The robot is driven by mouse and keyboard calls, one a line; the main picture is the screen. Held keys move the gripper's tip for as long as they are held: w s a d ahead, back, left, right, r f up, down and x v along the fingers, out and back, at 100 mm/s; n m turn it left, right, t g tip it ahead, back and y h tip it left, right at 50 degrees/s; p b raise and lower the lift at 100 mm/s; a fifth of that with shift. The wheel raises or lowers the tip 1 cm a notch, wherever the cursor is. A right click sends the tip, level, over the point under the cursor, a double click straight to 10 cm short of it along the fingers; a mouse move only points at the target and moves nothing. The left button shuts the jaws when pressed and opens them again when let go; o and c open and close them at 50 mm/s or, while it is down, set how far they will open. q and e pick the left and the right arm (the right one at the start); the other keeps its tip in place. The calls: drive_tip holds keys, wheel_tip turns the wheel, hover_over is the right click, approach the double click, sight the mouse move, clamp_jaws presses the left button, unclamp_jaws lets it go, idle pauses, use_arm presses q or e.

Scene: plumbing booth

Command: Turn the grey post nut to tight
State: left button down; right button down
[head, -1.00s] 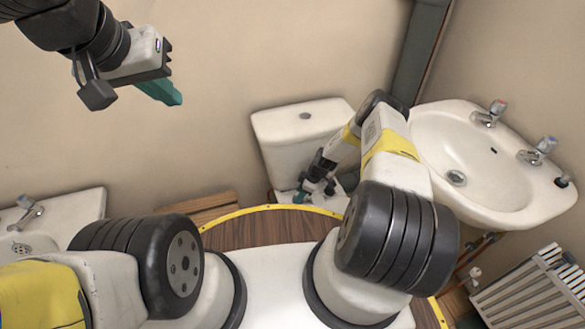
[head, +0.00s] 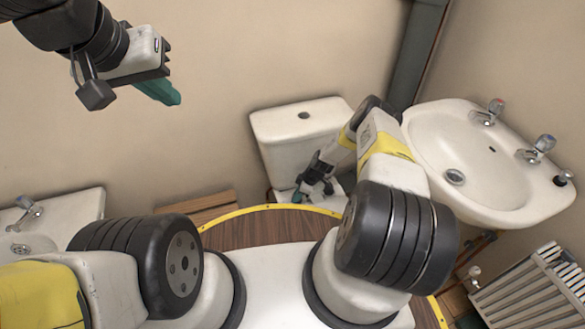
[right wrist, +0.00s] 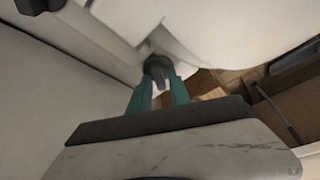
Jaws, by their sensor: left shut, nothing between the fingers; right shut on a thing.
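The grey post nut (right wrist: 157,68) shows in the right wrist view as a dark grey round fitting under a white ceramic body. My right gripper (right wrist: 161,88) has its teal fingers on either side of the nut's lower part and is shut on it. In the head view my right gripper (head: 301,188) is low in front of the toilet cistern, and the nut cannot be made out there. My left gripper (head: 160,92) is shut and empty, raised in front of the wall at upper left. The nut's far side is hidden.
The white cistern (head: 285,130) stands against the wall. A washbasin (head: 475,150) with two taps is close to my right arm. Another basin (head: 65,220) is at left, and a slatted white radiator (head: 535,290) at lower right. The wall area between the left gripper and cistern is clear.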

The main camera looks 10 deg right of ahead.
drive_tip(key=shift+m, duration=0.4)
drive_tip(key=m+t, duration=0.1)
drive_tip(key=m, duration=0.2)
drive_tip(key=shift+s+m+h, duration=0.1)
drive_tip(key=shift+m+h, duration=0.3)
drive_tip(key=m, duration=0.2)
drive_tip(key=m+t+h, duration=0.1)
drive_tip(key=m, duration=0.1)
drive_tip(key=shift+a+t+h, duration=0.15)
drive_tip(key=shift+t+h, duration=0.15)
drive_tip(key=m+h, duration=0.1)
drive_tip(key=m, duration=0.2)
drive_tip(key=m+h, duration=0.1)
drive_tip(key=m, duration=0.1)
drive_tip(key=shift+m, duration=0.4)
drive_tip(key=shift+m+h, duration=0.7)
drive_tip(key=shift+m, duration=0.9)
drive_tip(key=c, duration=1.2)
unclamp_jaws()
drive_tip(key=shift+o, duration=0.2)
